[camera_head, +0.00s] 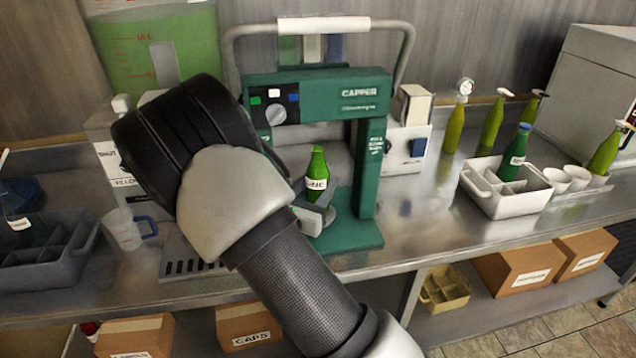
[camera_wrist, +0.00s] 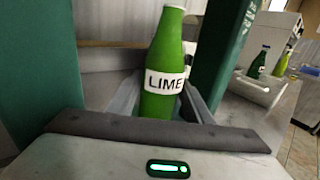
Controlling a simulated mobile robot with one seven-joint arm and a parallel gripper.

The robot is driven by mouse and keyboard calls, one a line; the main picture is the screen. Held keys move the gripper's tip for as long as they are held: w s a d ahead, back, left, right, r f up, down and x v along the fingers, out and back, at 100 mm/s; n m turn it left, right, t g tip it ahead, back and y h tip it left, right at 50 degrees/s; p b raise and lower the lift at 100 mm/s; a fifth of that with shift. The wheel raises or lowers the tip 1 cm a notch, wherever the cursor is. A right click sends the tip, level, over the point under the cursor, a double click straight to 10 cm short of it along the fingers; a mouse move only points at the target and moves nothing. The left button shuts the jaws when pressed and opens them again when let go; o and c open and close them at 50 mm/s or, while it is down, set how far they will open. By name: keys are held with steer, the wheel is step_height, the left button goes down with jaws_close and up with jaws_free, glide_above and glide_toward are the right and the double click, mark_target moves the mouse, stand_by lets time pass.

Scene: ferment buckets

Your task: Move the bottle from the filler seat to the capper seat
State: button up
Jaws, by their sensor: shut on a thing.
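The green bottle (camera_head: 317,177) with a white LIME label is upright inside the frame of the green capper (camera_head: 372,150), above its base. It also shows in the wrist view (camera_wrist: 162,75), between the fingers. My gripper (camera_head: 318,208) is shut on the bottle's lower part. The bottle's bottom is hidden by the gripper, so I cannot tell whether it touches the capper seat. No cap shows on its neck. The filler (camera_head: 110,160) stands at the left, mostly behind my arm; its seat is hidden.
A clear jug (camera_head: 122,232) and a drip grate (camera_head: 185,262) are left of the capper. A white crate (camera_head: 485,190) with a capped bottle (camera_head: 515,152) and white cups (camera_head: 567,178) stand at the right. The capper's posts are close beside my gripper. The counter between capper and crate is clear.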

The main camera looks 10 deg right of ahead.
steer(key=shift+f+b, duration=0.5)
steer(key=shift+f, duration=0.35)
stand_by(1.7)
steer(key=o, duration=1.6)
steer(key=shift+f, duration=0.1)
steer(key=v, duration=1.7)
steer(key=shift+s, duration=0.2)
